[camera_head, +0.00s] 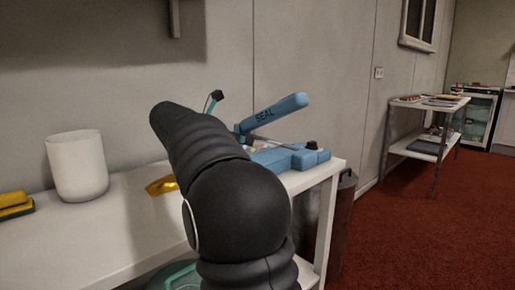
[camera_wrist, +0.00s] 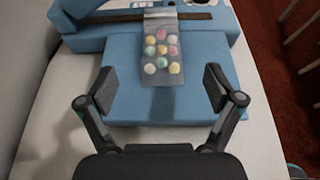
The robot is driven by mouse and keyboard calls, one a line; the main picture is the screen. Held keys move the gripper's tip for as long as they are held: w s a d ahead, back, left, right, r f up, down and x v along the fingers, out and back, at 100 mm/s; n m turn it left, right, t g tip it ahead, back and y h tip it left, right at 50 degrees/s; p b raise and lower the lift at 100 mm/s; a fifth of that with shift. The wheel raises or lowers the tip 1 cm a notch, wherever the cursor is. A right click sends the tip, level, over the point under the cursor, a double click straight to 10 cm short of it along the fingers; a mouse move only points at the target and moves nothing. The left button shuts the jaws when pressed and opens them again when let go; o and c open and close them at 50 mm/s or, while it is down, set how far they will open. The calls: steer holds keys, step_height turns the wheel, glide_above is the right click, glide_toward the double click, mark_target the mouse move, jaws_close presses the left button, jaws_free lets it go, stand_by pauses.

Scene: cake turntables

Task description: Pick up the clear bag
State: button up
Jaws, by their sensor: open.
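The clear bag (camera_wrist: 161,75) holds several pastel round pieces in pink, yellow, green and white. In the wrist view it lies flat on the blue sealer (camera_wrist: 215,63), its top end across the dark sealing strip. My gripper (camera_wrist: 158,88) is open and empty, with one fingertip to each side of the bag's lower end; I cannot tell the height between them. In the head view my dark arm hides the gripper and most of the bag. The blue sealer with its raised lever marked SEAL (camera_head: 272,112) stands at the table's right end.
The white table (camera_head: 100,225) also bears a white cylindrical container (camera_head: 77,166), a gold item (camera_head: 161,186) and a yellow sponge-like item (camera_head: 14,204) at left. A wall stands behind it. A dark bin (camera_head: 342,215) is beside the table's right end. Red floor (camera_head: 425,235) is open at right.

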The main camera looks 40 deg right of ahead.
mark_target(263, 142)
steer(key=shift+b+x, duration=0.45)
steer(key=shift+x, duration=3.15)
steer(key=shift+s+f, duration=0.1)
steer(key=c, duration=1.4)
steer(key=shift+o, duration=0.2)
